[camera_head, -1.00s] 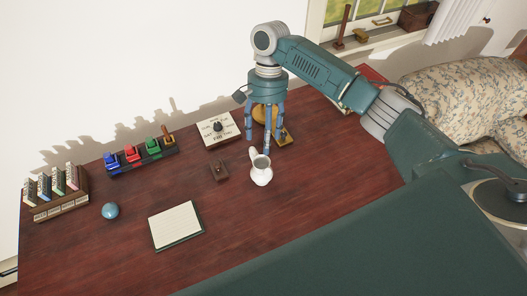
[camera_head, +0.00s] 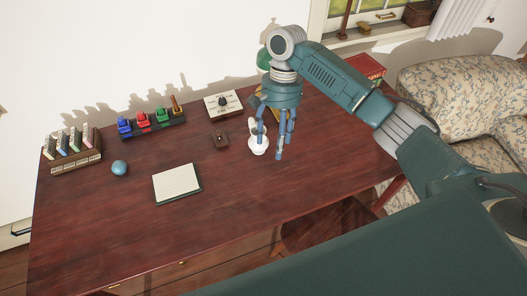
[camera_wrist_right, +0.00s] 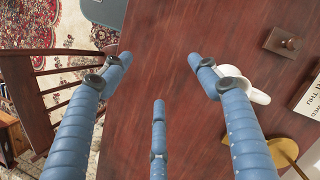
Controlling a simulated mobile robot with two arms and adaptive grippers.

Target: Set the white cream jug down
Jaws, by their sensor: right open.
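The white cream jug (camera_head: 258,147) appears to stand upright on the dark red wooden desk (camera_head: 240,200), right of a small brown block. My right gripper (camera_head: 273,142) points down, its fingers spread and empty, just right of the jug. One finger partly covers the jug in the head view. In the right wrist view the jug (camera_wrist_right: 258,97) shows at the right, partly hidden behind the right-hand finger of my gripper (camera_wrist_right: 160,72). Between the fingers only bare desk shows. I cannot tell whether that finger touches the jug. My left gripper is not in view.
The small brown block (camera_head: 220,140) and a white dial box (camera_head: 223,103) stand left of and behind the jug. A brass-coloured object (camera_wrist_right: 282,152) lies close to the gripper. A notepad (camera_head: 177,183) and blue ball (camera_head: 119,168) lie left. The desk's front is clear.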

